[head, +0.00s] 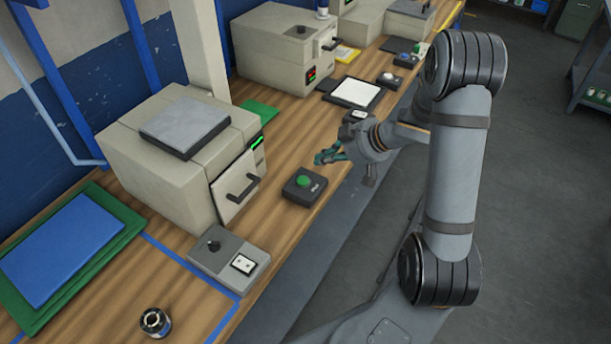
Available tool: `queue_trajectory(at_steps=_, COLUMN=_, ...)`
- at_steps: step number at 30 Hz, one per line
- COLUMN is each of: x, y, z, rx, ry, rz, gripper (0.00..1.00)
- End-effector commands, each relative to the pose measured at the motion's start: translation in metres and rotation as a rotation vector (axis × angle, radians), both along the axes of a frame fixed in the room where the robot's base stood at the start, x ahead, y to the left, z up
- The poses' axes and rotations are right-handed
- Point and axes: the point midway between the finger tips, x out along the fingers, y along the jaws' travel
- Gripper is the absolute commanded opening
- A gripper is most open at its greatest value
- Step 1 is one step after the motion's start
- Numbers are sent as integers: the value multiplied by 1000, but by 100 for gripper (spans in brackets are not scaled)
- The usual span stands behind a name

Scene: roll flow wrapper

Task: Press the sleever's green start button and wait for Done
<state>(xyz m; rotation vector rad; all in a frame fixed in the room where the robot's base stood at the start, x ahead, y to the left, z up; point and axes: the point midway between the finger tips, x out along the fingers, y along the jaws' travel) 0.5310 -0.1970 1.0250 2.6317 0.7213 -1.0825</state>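The green start button (303,180) is a round cap on a small dark box (311,194) near the front edge of the bench. The box stands in front of a large beige machine (155,160), which I take to be the sleever. The machine's front door (234,188) has a dark handle and looks closed. A small green-lit display (257,141) sits beside the door, its text too small to read. My gripper (322,157) has teal fingers and is above and just beyond the button box, apart from the button. Whether its fingers are open or shut is unclear.
A grey control box (229,263) with a black knob stands nearer on the bench. A second beige machine (272,48) stands farther along, with a white-topped pad (356,92) beside it. A blue-topped green mat (125,215) lies at left, and a small round can (155,322) in front.

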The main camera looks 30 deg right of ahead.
Motion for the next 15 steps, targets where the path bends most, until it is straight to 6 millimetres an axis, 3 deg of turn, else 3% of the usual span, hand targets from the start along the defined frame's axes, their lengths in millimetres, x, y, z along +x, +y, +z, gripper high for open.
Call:
queue_trajectory(at_steps=11, x=47, y=29, z=-57, rx=0, ry=2, rz=3, gripper=0)
queue_trajectory(at_steps=15, x=47, y=28, z=-78, rx=1, ry=4, rz=-1, gripper=0)
